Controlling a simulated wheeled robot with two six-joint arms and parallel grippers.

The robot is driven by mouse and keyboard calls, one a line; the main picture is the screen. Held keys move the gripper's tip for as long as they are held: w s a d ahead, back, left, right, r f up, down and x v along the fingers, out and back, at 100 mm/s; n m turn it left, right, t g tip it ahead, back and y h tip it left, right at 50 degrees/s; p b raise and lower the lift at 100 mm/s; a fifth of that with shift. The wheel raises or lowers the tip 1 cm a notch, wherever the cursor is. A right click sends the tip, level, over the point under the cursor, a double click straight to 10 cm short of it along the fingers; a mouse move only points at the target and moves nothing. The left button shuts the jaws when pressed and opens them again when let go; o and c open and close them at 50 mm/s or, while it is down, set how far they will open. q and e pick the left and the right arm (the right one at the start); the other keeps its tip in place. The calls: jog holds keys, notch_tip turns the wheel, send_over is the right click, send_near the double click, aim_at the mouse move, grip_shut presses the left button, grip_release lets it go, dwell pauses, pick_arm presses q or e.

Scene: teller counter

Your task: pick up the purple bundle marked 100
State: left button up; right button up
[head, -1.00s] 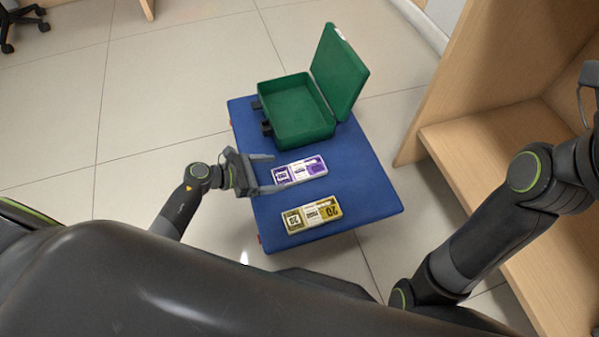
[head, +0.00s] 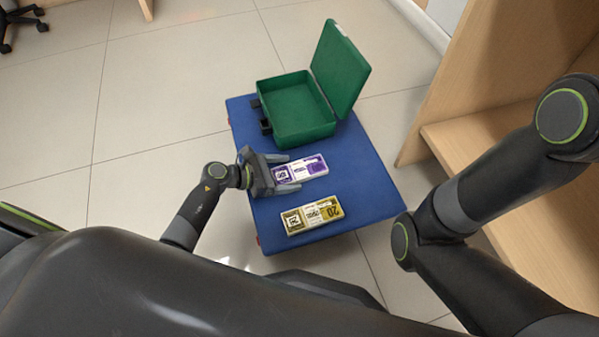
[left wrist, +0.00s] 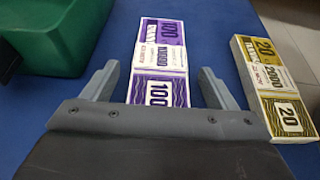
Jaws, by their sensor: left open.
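The purple bundle marked 100 (head: 311,167) lies flat on the blue top of a low table, with a white band across its middle. In the left wrist view the purple bundle (left wrist: 160,62) runs between the fingers, its near end close to the palm. My left gripper (head: 285,170) is open, one finger on each long side of the bundle. In the left wrist view the left gripper (left wrist: 162,88) shows a gap between each finger and the bundle. My right arm is at the right of the head view; its gripper is out of frame.
A yellow bundle marked 20 (head: 311,215) lies nearer me on the blue table top (head: 365,190); it is right of the fingers in the wrist view. An open green case (head: 298,137) stands at the back. A wooden counter (head: 470,130) is at right.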

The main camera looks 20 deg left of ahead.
pick_arm(q)
jog(key=shift+w+d+f, duration=0.1)
jog(key=shift+w+d, duration=0.05)
jog(key=c, duration=1.1)
jog(key=shift+r, duration=0.2)
